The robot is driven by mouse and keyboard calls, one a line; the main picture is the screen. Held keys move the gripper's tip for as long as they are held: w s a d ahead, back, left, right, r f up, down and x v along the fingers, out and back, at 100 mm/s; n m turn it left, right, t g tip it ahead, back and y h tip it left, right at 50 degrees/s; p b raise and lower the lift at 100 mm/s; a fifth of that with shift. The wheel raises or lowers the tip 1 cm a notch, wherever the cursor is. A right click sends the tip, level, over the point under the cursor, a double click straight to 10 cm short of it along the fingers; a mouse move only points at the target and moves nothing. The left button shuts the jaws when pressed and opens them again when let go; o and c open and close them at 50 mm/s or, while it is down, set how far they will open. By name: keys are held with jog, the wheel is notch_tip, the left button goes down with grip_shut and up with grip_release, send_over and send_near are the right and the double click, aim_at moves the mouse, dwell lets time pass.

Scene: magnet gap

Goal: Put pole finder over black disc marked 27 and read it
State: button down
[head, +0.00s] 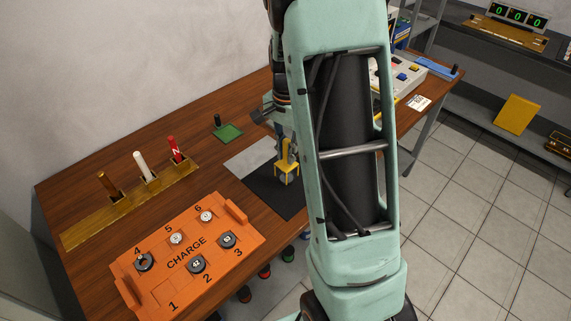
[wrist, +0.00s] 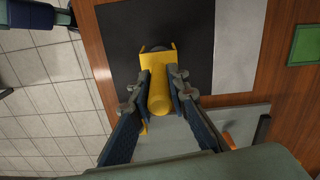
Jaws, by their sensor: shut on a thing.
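The yellow pole finder (head: 290,173) stands over the black mat (head: 266,203) on the wooden table. My gripper (head: 286,146) is shut on its upright handle. In the wrist view, the fingers of my gripper (wrist: 161,82) close on both sides of the pole finder (wrist: 158,103). A dark round disc (wrist: 156,47) shows partly at the far side of the pole finder, on the black mat (wrist: 118,40). The pole finder hides the rest of the disc, and I cannot read a number on it. Any reading on the pole finder is not visible.
An orange CHARGE board (head: 180,277) holds several black and white discs; its place 1 is empty. A brass-coloured rack (head: 90,225) with upright rods stands at the left. A light grey mat (head: 247,156) and a green pad (head: 228,133) lie behind. Shelves stand at the far right.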

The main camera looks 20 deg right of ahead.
aim_at(287, 141)
jog(key=shift+r+p, duration=2.4)
jog(key=shift+r, duration=0.65)
jog(key=shift+s, duration=0.1)
